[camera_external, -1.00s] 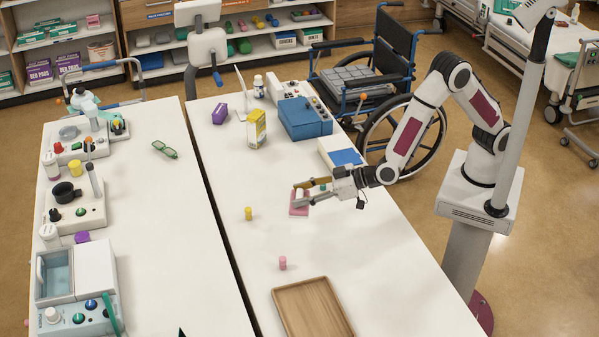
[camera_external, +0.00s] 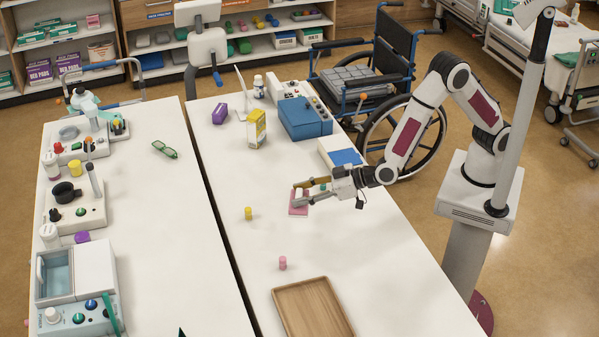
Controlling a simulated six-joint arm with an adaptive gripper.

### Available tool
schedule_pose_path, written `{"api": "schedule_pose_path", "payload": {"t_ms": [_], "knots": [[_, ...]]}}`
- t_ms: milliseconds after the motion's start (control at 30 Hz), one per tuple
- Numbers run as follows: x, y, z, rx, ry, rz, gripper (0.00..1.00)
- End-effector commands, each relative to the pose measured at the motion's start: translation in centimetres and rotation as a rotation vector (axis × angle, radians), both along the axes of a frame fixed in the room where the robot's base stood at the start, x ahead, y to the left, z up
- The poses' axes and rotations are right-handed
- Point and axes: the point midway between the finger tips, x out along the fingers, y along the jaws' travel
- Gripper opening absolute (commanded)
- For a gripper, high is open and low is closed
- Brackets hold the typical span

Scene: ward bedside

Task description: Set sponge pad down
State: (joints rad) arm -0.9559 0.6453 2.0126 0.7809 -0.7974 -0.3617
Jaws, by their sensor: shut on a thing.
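The sponge pad appears to be the flat pink piece (camera_external: 298,207) on or just above the right-hand white table. My gripper (camera_external: 301,195) reaches over the table from the right, with its fingers at the pad. The jaws are shut on the pad, and the fingers hide part of it. I cannot tell whether the pad's underside touches the table. A small green patch shows between the fingers, too small to make out.
A blue-topped white box (camera_external: 343,155) stands close behind my gripper. A yellow cylinder (camera_external: 248,213) and a pink cylinder (camera_external: 282,263) stand nearer the front. A wooden tray (camera_external: 279,297) lies at the front edge. The table (camera_external: 375,260) right of the tray is clear.

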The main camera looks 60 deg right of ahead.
Motion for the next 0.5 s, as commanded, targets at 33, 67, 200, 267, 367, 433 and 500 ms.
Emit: {"api": "schedule_pose_path", "payload": {"t_ms": [33,67,200,267,367,433,500], "knots": [[0.2,-0.3,-0.6,-0.003,0.002,-0.005,0.21],[0.2,-0.4,-0.9,-0.003,0.002,-0.007,0.21],[1.3,-0.8,-2.1,-0.002,0.001,-0.025,0.21],[2.2,-0.8,-2.4,0.0,0.0,-0.043,0.21],[3.8,-0.9,-2.7,0.002,0.0,-0.086,0.21],[5.0,-1.1,-2.8,0.003,0.0,-0.12,0.21],[6.2,-1.3,-2.7,0.002,0.0,-0.155,0.21]]}}
